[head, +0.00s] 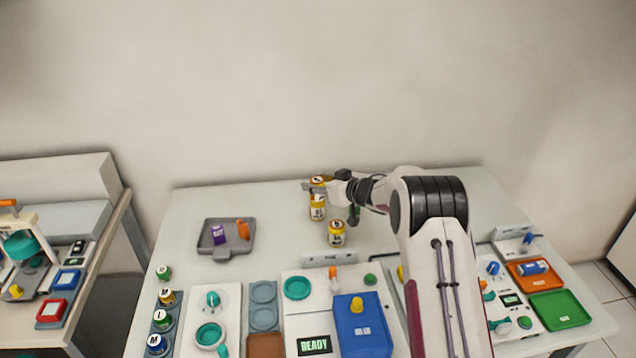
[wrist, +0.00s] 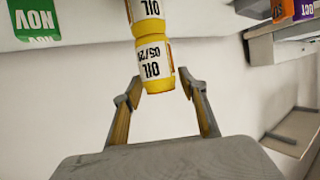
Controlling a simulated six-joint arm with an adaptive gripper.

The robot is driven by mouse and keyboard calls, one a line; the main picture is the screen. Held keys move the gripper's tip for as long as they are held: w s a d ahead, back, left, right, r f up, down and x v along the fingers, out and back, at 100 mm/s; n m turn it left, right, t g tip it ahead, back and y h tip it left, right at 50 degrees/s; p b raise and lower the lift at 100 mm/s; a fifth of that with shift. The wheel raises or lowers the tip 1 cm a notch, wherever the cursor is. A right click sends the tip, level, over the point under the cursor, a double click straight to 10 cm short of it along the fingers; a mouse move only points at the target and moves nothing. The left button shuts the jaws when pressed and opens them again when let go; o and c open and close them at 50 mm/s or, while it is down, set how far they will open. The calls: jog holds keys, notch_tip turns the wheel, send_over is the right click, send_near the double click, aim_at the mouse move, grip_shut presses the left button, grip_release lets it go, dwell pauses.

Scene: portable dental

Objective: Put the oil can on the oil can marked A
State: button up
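Two yellow oil cans with white labels stand one on the other near the back of the table. The upper can (head: 317,182) is partly hidden by my gripper (head: 318,186) in the head view. The lower can (head: 318,211) shows below it. In the wrist view, which looks inverted, the upper can (wrist: 155,68) lies nearer the fingers and the lower can (wrist: 146,14) is beyond, cut by the frame edge. My gripper (wrist: 160,78) is open, its fingertips either side of the upper can, with a small gap visible. Lid letters are too small to read surely.
Another yellow can (head: 336,234) stands close in front of the stack. A grey tray (head: 206,242) with purple and orange items lies to the left. A green item (head: 354,214) stands to the right of the stack, also in the wrist view (wrist: 34,18). Stations fill the front.

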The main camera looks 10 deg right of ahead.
jog(key=shift+r, duration=0.2)
dwell(0.3)
jog(key=v, duration=1.2)
dwell(0.3)
jog(key=shift+r, duration=0.1)
dwell(0.6)
jog(key=s+d+r+m+t+h, duration=0.1)
jog(key=s+d+r+h, duration=0.15)
jog(key=r, duration=0.35)
jog(key=s+d+r+m+h, duration=0.1)
jog(key=s+d+r+h, duration=0.15)
jog(key=r, duration=0.35)
jog(key=s+d+r+m+g+h, duration=0.1)
jog(key=s+r+h, duration=0.15)
jog(key=s, duration=0.35)
jog(key=s+d+r+m+h, duration=0.1)
jog(key=s+r+m, duration=0.1)
jog(key=s+r, duration=0.25)
jog(key=s+a+f+g, duration=0.2)
jog(key=s, duration=1)
jog(key=s+a+f+g+y, duration=0.1)
jog(key=s+a+f+g, duration=0.1)
jog(key=s, duration=1)
jog(key=s+a+f+m+g, duration=0.1)
jog(key=s+a+f+g, duration=0.1)
jog(key=s, duration=1)
jog(key=shift+s+a+f+y, duration=0.25)
jog(key=shift+s+a+y, duration=0.1)
jog(key=shift+a, duration=0.55)
